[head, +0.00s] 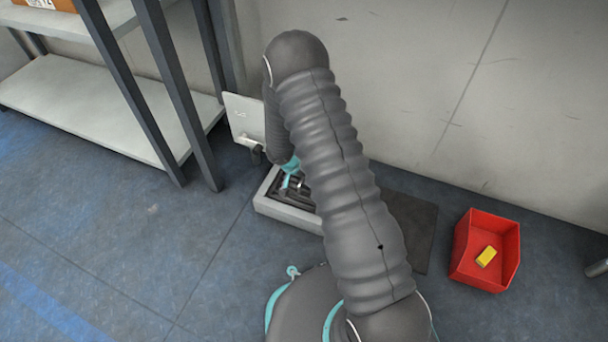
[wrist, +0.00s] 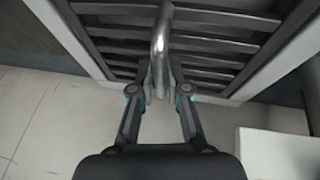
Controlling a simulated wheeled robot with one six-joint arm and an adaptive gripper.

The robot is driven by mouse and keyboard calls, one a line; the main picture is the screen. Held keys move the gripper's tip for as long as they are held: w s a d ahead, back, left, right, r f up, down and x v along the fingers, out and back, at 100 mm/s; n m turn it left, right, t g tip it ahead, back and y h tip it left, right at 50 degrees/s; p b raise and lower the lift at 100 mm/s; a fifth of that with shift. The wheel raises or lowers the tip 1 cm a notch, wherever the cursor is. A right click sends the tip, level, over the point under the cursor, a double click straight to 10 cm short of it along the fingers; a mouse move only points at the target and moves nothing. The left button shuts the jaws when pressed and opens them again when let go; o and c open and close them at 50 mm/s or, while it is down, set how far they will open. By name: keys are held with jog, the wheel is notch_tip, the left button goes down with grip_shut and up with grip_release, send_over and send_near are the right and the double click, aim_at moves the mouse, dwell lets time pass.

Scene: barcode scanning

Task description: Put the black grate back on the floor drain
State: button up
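The black grate (wrist: 205,45) has dark parallel bars and a silvery loop handle (wrist: 159,50). In the head view the grate (head: 293,187) shows inside the pale drain frame (head: 285,214), partly hidden by my arm. The frame also borders the grate in the wrist view (wrist: 282,62). I cannot tell whether the grate lies flush. My gripper (wrist: 159,88) has its fingers close together, one on each side of the handle, apparently touching it. In the head view my gripper (head: 290,168) is over the drain, largely covered by my arm.
A dark flat mat (head: 418,225) lies right of the drain. A red bin (head: 505,263) with a yellow block (head: 486,256) stands farther right. A metal shelf (head: 120,105) is at left, a white panel (head: 245,119) behind the drain. The left floor is clear.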

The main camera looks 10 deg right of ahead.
jog(key=shift+o, duration=1.4)
jog(key=v, duration=1.2)
